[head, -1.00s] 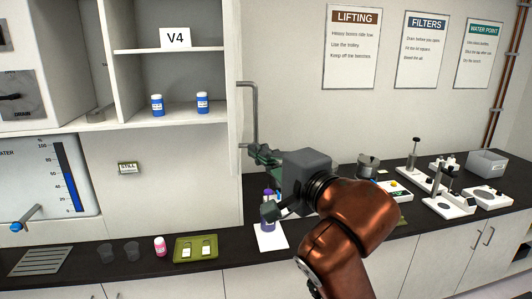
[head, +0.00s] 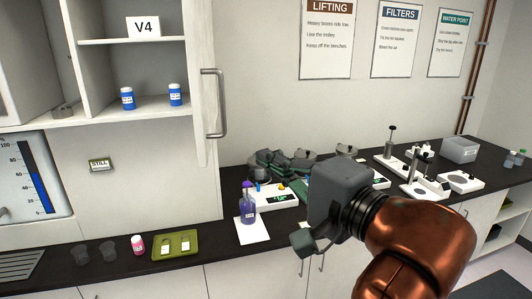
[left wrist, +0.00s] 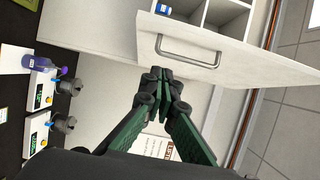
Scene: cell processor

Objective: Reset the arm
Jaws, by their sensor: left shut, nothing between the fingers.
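My left gripper (head: 264,158) is over the dark counter, at the end of my copper-coloured arm that enters from the lower right part of the head view. Its green fingers are shut together with nothing between them, and they also show in the left wrist view (left wrist: 160,88). A purple bottle (head: 248,208) stands upright on a white mat (head: 254,235), below and left of the gripper and apart from it. The bottle also shows at the left of the left wrist view (left wrist: 36,61). My right gripper is in neither view.
A cabinet door with a metal handle (head: 213,103) stands left of the gripper. Blue-labelled jars (head: 127,99) sit on the shelf. Scales (head: 273,198) and other instruments line the counter. A green tray (head: 176,250) and a pink bottle (head: 137,245) are at the left.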

